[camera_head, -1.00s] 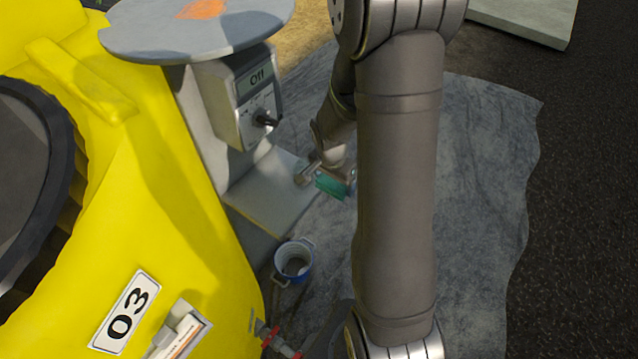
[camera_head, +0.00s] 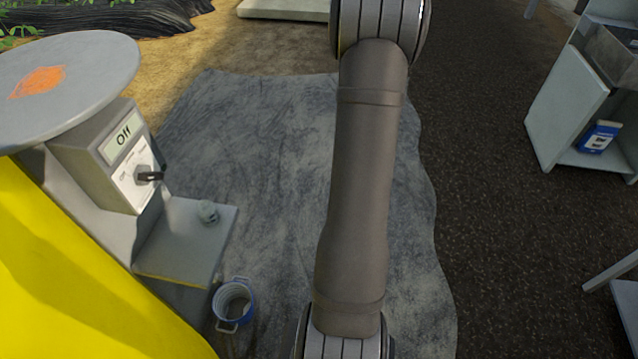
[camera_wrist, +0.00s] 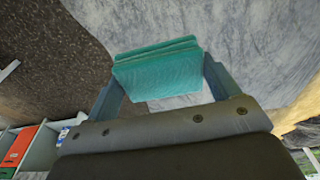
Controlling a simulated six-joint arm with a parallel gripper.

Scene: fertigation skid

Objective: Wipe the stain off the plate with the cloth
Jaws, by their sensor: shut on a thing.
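The round grey plate (camera_head: 95,75) is at the upper left of the head view, on top of the control-box stand. An orange stain (camera_head: 38,82) lies on its upper face. In the wrist view, my gripper (camera_wrist: 160,82) is shut on the folded teal cloth (camera_wrist: 156,70), which sits between the two fingers. My gripper and the cloth are not in the head view; only my arm shows there, right of the plate and well apart from it.
Below the plate is a grey box (camera_head: 85,165) reading "Off", with a black knob (camera_head: 150,176). A shelf unit (camera_head: 565,110) stands at right. The grey ground sheet (camera_head: 265,150) is largely clear.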

